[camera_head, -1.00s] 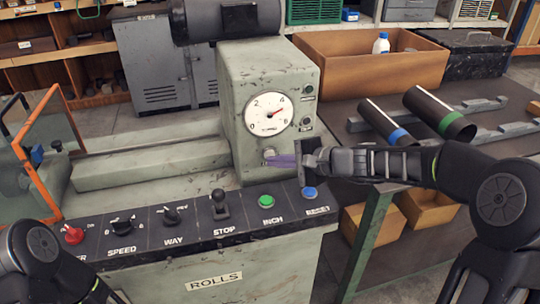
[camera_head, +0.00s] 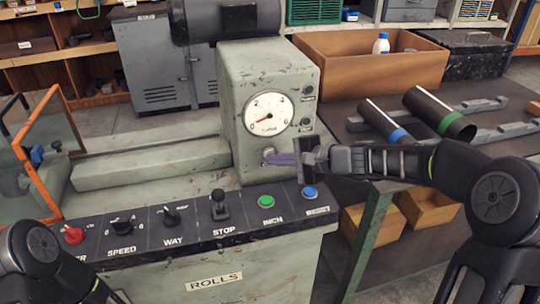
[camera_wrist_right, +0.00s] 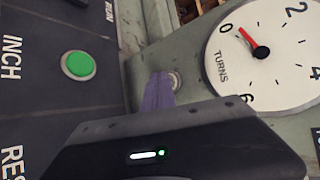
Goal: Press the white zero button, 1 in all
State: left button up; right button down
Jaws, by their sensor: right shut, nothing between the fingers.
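The white zero button (camera_head: 268,153) is on the front of the grey-green dial housing, below the dial (camera_head: 267,115). In the right wrist view the round pale button (camera_wrist_right: 176,80) shows beside the fingertips. My right gripper (camera_head: 274,158) is shut and empty, its purple fingers pointing left at the button. In the wrist view the fingers (camera_wrist_right: 158,92) end close to the button; I cannot tell whether they touch it. The dial's red needle (camera_wrist_right: 252,43) points at 0. Of my left arm only dark links show at the lower left; its gripper is not in view.
The control panel below carries a green INCH button (camera_head: 266,201), a blue RESET button (camera_head: 309,193), a black STOP lever (camera_head: 218,205) and knobs. A bench (camera_head: 350,110) at right holds dark tubes (camera_head: 440,113) and a brown box (camera_head: 370,72).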

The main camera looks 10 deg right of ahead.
jog(key=shift+s+f+b, duration=0.1)
jog(key=shift+s+b, duration=0.25)
jog(key=shift+s, duration=0.45)
jog(key=shift+s+d+b, duration=0.2)
jog(key=shift+s+b, duration=0.75)
jog(key=shift+s, duration=0.4)
jog(key=shift+s+b, duration=0.35)
jog(key=shift+s, duration=0.8)
